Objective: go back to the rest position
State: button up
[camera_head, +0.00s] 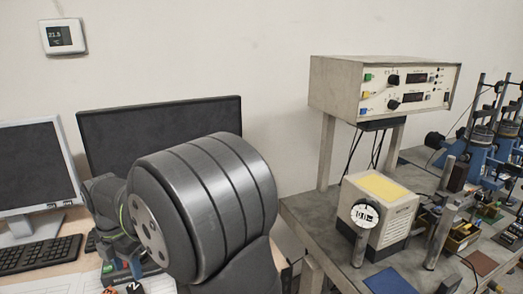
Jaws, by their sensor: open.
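A large dark grey joint of my own arm fills the lower middle of the view. A thinner part of my arm with a green line on it shows behind it to the left, over the desk. I cannot make out my gripper or its fingers; the big joint covers much of that area. No object of the task stands out in the picture.
A desk on the left bears two dark monitors (38,165) (165,125), a keyboard (38,254) and small coloured items. On the right, a grey workbench (315,220) holds a beige box (377,215), a raised instrument (385,88), posts and blue devices (473,158).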

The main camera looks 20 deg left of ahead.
aim_at(134, 286)
notch_tip(134, 286, down, 8)
jog(key=shift+f, duration=0.25)
jog(key=shift+r, duration=2.3)
jog(key=shift+f, duration=0.1)
